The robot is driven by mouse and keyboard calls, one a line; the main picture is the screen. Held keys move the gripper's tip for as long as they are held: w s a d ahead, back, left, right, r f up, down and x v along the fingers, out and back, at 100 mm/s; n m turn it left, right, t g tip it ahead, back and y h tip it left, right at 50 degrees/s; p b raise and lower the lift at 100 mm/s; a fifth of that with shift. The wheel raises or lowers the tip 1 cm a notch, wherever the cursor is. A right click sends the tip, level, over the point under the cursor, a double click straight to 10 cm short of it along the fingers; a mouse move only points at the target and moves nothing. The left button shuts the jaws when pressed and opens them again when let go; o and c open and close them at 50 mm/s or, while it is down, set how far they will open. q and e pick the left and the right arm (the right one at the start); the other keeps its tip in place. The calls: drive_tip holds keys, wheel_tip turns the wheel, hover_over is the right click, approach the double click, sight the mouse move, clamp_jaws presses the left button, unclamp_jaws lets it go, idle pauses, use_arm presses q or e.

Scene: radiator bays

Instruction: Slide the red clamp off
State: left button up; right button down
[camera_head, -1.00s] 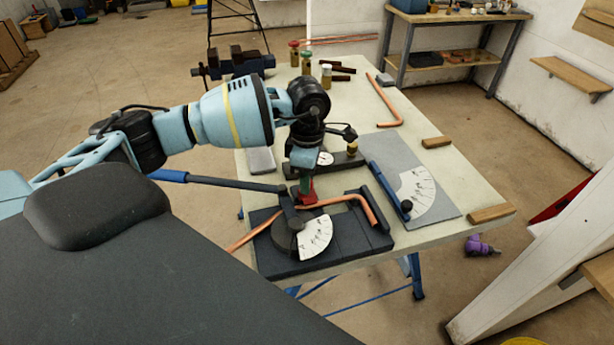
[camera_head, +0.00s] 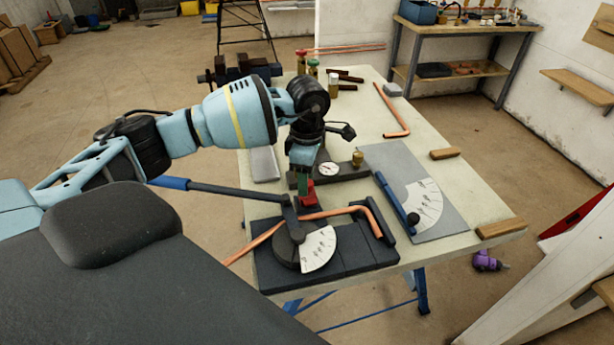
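The red clamp (camera_head: 308,193) is a small red block just behind the copper pipe (camera_head: 340,211) in the pipe bender (camera_head: 335,264). My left gripper (camera_head: 304,182) points down over the clamp from above and behind. It appears shut on the clamp, though its fingers are small and partly hidden by the wrist. I cannot tell whether the clamp still touches the bender. The bender has a blue-handled lever (camera_head: 222,190) and a white angle scale (camera_head: 320,250). My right gripper is not in view.
Close behind the bender are a round dial gauge (camera_head: 328,169) and a brass fitting (camera_head: 357,158). A grey plate with a white protractor (camera_head: 424,205) lies to the right.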

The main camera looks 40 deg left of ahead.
use_arm(q)
drive_tip(key=shift+r, duration=0.1)
drive_tip(key=shift+r, duration=0.35)
drive_tip(key=r, duration=0.7)
drive_tip(key=shift+w, duration=0.2)
drive_tip(key=shift+s+f, duration=0.1)
